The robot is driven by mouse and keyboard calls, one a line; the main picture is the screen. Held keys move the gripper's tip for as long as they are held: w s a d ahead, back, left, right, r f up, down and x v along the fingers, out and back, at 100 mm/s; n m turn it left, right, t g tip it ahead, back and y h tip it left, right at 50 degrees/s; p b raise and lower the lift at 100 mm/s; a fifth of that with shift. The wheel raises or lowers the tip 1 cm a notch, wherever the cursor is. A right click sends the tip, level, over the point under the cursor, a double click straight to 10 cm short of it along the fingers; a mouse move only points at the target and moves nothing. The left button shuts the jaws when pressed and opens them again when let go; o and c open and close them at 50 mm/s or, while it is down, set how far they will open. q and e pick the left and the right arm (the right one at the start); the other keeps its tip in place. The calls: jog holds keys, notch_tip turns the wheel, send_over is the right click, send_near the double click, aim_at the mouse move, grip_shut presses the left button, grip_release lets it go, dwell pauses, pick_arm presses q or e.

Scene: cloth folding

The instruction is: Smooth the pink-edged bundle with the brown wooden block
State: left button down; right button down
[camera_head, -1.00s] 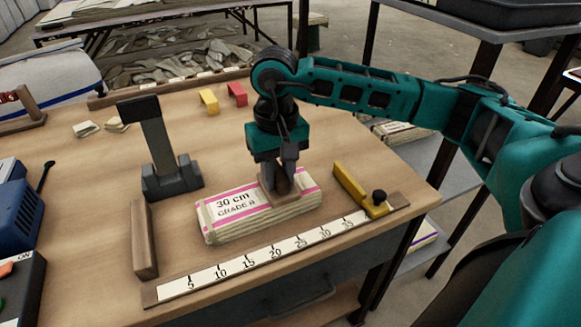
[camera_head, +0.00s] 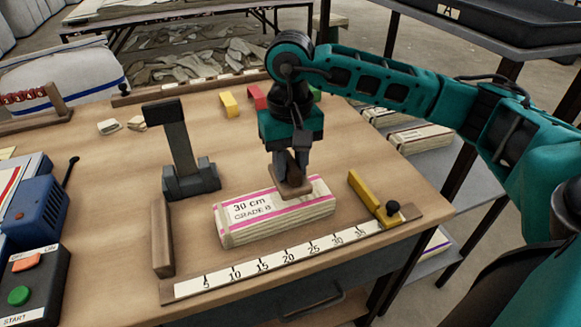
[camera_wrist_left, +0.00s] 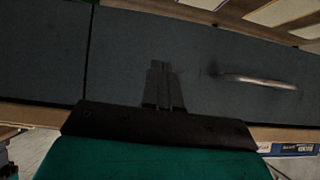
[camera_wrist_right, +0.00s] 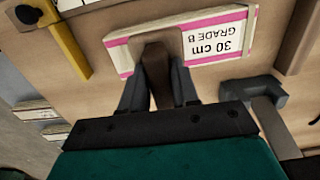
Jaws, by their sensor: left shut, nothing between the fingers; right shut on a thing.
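The pink-edged bundle (camera_head: 275,218) lies on the bench behind the ruler; its label reads "30 cm GRADE B". In the right wrist view the bundle (camera_wrist_right: 200,50) lies beyond the fingertips. My right gripper (camera_head: 289,176) is shut on the handle of the brown wooden block (camera_head: 291,189). The block is at the top of the bundle, right of the printed label; whether it touches cannot be told. In the right wrist view the block's handle (camera_wrist_right: 157,75) stands between the fingers. My left gripper (camera_wrist_left: 165,85) is shut and empty in front of a dark drawer face.
A ruler (camera_head: 270,262) with a wooden stop (camera_head: 162,238) at left and a yellow stop (camera_head: 370,197) at right lies in front. A dark grey stand (camera_head: 185,160) stands behind left. A control box (camera_head: 35,283) sits at the left edge. Bench between is clear.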

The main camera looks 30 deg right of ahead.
aim_at(290, 162)
jog(key=shift+r, duration=0.9)
jog(key=shift+p, duration=0.3)
jog(key=shift+r+p, duration=0.65)
jog(key=shift+r, duration=0.85)
